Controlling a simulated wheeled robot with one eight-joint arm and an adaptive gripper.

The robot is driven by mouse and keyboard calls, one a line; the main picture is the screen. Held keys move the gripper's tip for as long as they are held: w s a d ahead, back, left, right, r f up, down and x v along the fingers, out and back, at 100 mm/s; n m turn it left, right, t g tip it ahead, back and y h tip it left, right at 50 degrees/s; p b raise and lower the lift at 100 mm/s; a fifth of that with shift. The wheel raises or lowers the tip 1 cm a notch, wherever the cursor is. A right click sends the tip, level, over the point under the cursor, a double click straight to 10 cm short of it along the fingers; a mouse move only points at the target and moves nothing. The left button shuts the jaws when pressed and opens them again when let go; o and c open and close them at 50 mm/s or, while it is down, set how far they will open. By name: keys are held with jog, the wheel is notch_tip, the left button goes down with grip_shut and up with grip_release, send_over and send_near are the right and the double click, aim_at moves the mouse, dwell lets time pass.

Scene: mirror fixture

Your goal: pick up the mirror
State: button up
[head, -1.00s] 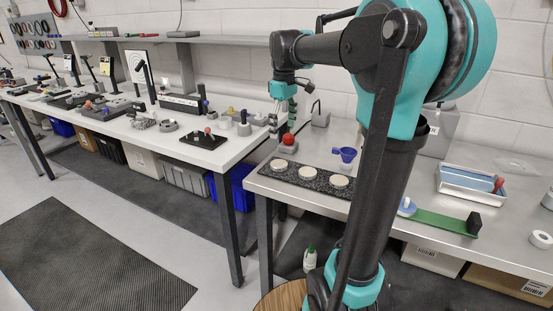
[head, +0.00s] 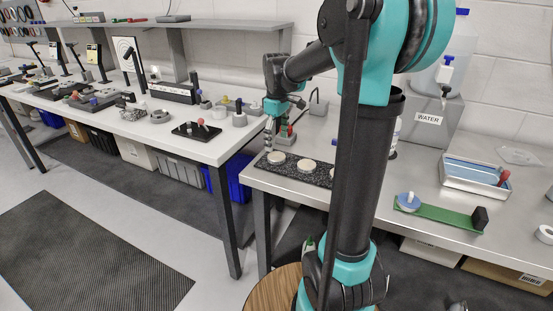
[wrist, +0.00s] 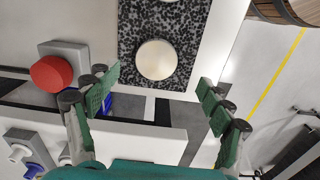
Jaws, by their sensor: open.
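My gripper (head: 277,131) hangs over the left end of the steel bench, beside a black speckled plate (head: 323,175) that carries cream round discs. In the wrist view my gripper (wrist: 155,88) is open and empty, its green fingers wide apart. One cream disc (wrist: 156,60) lies on the speckled plate (wrist: 139,14) just beyond the fingertips, apart from them. A blue round piece with a pale knob (head: 407,203) sits on a green strip (head: 441,214) at the right. I cannot tell for sure which piece is the mirror.
A red button on a grey base (wrist: 52,74) is close to the left finger. A blue-lined tray (head: 474,176) and a water container (head: 431,117) stand at the right. A long white bench (head: 165,131) with many fixtures is at the left, across a gap.

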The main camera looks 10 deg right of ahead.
aim_at(276, 156)
jog(key=shift+w+f, duration=0.2)
jog(key=shift+f, duration=1.3)
jog(key=shift+w+f, duration=0.15)
jog(key=shift+f, duration=1.3)
jog(key=c, duration=1.3)
jog(key=shift+r, duration=0.1)
jog(key=shift+c, duration=0.2)
